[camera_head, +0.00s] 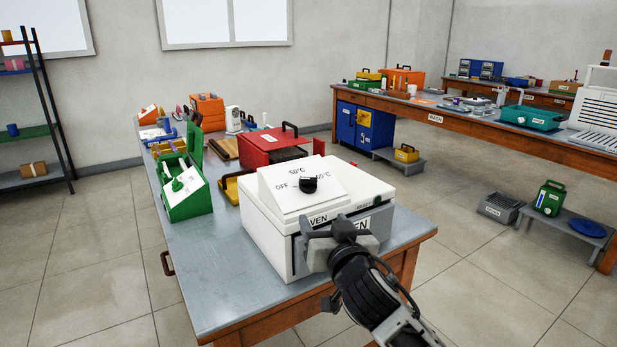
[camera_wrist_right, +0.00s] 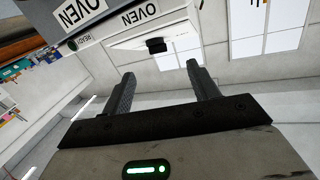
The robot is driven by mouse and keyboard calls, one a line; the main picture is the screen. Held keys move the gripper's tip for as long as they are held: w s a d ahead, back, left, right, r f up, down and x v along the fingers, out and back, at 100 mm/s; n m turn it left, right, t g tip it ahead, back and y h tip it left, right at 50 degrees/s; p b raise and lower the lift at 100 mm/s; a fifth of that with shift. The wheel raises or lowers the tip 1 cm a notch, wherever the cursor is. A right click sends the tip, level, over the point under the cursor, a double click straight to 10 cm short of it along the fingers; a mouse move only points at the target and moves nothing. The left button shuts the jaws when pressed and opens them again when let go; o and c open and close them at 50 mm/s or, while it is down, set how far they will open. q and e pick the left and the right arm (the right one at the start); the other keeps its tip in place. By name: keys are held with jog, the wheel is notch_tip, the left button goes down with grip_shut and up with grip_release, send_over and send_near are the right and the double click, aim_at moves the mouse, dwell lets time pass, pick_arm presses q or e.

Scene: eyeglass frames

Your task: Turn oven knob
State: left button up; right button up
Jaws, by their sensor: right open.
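The white oven (camera_head: 268,228) stands at the near end of the bench, with a sloped panel marked OFF, 50°C and 60°C. Its black knob (camera_head: 309,185) sits on that panel. The knob also shows in the right wrist view (camera_wrist_right: 156,45), beyond the fingertips and between them in the picture. My right gripper (camera_head: 338,228) is open and empty, in front of the oven and covering part of its front labels. Its two fingers show spread apart in the wrist view (camera_wrist_right: 158,75), clear of the knob. My left gripper is not in view.
A red box (camera_head: 270,147) stands behind the oven. A green box (camera_head: 185,190) is to its left on the grey bench top (camera_head: 215,265), whose near left part is clear. A second bench (camera_head: 440,116) stands across the aisle at right.

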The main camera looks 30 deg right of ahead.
aim_at(309, 180)
jog(key=shift+m+h, duration=0.4)
jog(key=x, duration=0.5)
jog(key=r+p+x, duration=0.1)
jog(key=x, duration=1)
jog(key=shift+w+d+r, duration=0.15)
jog(key=shift+d+r, duration=0.25)
jog(key=shift+c, duration=0.3)
jog(key=c, duration=0.9)
